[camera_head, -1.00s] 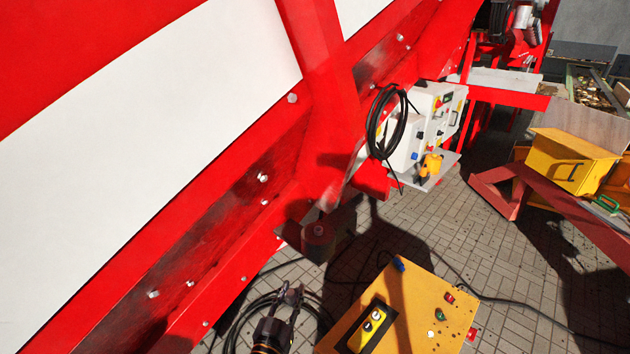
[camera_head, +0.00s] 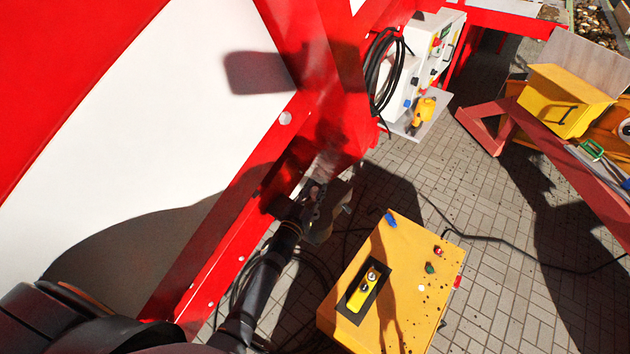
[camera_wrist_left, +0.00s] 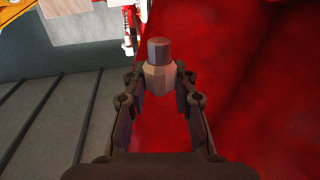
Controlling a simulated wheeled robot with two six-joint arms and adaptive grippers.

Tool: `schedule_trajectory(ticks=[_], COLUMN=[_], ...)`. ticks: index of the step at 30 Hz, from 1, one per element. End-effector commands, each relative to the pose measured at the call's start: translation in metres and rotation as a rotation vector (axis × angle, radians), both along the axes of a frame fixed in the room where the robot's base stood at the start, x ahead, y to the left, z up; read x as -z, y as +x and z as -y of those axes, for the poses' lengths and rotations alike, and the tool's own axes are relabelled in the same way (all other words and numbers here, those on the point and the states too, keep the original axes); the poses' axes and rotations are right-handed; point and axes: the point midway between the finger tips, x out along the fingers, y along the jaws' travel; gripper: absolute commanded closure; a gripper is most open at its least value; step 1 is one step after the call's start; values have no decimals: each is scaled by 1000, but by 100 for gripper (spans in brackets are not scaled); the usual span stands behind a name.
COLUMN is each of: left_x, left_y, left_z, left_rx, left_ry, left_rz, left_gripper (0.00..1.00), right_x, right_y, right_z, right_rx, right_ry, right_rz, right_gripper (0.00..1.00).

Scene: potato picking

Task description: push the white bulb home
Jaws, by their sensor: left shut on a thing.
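In the left wrist view, a pale faceted bulb (camera_wrist_left: 158,80) sits between the fingertips of my left gripper (camera_wrist_left: 159,88), which is shut on it. Its darker, narrower cylindrical end points away from the gripper. In shade it looks greyish pink. In the head view, my left gripper (camera_head: 318,192) is beside a grey metal bracket (camera_head: 326,222) at the lower edge of the red machine (camera_head: 335,130). The bulb cannot be made out there, and I cannot tell whether it touches anything. My right gripper is not in view.
A yellow box (camera_head: 410,265) with a yellow pendant control (camera_head: 366,286) stands on the paving right of my arm. A white control cabinet (camera_head: 424,50) with coiled black cable (camera_head: 383,75) is on the machine. A yellow toolbox (camera_head: 565,100) sits on a red bench (camera_head: 545,140).

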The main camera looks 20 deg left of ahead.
Motion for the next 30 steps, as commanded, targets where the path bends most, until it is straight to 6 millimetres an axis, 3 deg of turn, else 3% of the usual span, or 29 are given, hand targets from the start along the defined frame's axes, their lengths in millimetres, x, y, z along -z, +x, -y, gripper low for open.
schedule_trajectory(ticks=[4,11,24,30], left_x=[2,-1,47,60], left_y=[0,-1,-2,-2], left_z=[0,0,0,0], left_rx=[0,0,0,0], left_ry=[0,0,-1,0], left_rz=[0,0,-1,0], left_gripper=[95,95,95,95], right_x=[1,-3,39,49], right_y=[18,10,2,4], right_z=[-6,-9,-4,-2], right_rx=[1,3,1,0], right_ry=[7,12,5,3], right_rz=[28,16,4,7], right_gripper=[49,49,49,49])
